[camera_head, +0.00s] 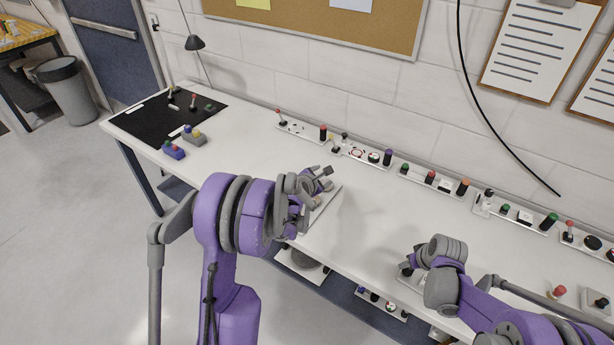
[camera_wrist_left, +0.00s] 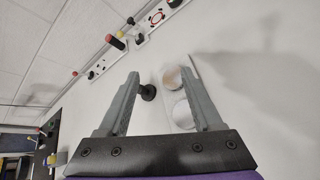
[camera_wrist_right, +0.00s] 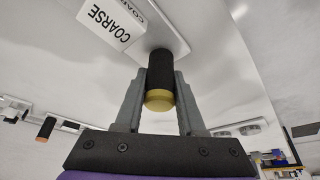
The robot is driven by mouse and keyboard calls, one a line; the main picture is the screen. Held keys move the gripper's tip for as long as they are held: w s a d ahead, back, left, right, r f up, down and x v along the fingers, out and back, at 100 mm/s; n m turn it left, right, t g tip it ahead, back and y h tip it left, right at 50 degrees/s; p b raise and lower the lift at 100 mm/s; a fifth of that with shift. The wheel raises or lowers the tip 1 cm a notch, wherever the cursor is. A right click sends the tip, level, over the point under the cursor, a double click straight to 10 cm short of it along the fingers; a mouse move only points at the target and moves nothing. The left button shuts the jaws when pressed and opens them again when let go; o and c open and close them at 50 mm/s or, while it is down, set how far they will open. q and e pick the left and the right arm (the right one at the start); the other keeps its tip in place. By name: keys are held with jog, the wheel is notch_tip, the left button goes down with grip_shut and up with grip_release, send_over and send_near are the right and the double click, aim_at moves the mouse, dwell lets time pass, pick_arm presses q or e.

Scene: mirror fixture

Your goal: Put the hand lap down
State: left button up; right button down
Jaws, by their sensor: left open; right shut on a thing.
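My right gripper (camera_wrist_right: 160,95) is shut on a dark cylinder with a gold end (camera_wrist_right: 160,75), which looks like the hand lap. I cannot tell whether the cylinder touches the plate. In the head view my right gripper (camera_head: 408,270) is low over the table's front right part, and the cylinder is mostly hidden. My left gripper (camera_wrist_left: 165,85) is open above a white plate with two round mirror-like discs (camera_wrist_left: 172,78). A black knob (camera_wrist_left: 147,92) shows between its fingers, not gripped.
A row of control panels with knobs and levers (camera_head: 430,180) runs along the wall side of the white table (camera_head: 230,155). A black mat (camera_head: 165,115) lies at the far left, near small coloured button boxes (camera_head: 174,150). The table between the arms is clear.

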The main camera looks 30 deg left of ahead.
pick_arm(q)
jog(key=a+f+n, duration=0.2)
jog(key=a, duration=0.1)
jog(key=w+a+f+n+y, duration=0.1)
jog(key=a+f+n, duration=0.2)
jog(key=w+a+f+n+t, duration=0.1)
jog(key=a+f+n, duration=0.2)
jog(key=shift+a+f+y, duration=0.1)
jog(key=shift+f+y, duration=0.1)
jog(key=shift+y, duration=0.2)
jog(key=shift+n, duration=0.3)
jog(key=x, duration=0.6)
jog(key=shift+w+a+f, duration=0.1)
jog(key=shift+w+a, duration=0.05)
jog(key=shift+w, duration=0.2)
jog(key=shift+a+x, duration=0.2)
jog(key=shift+x, duration=1.1)
jog(key=shift+a+x, duration=0.2)
jog(key=shift+x, duration=1.1)
jog(key=shift+s, duration=0.1)
grip_shut()
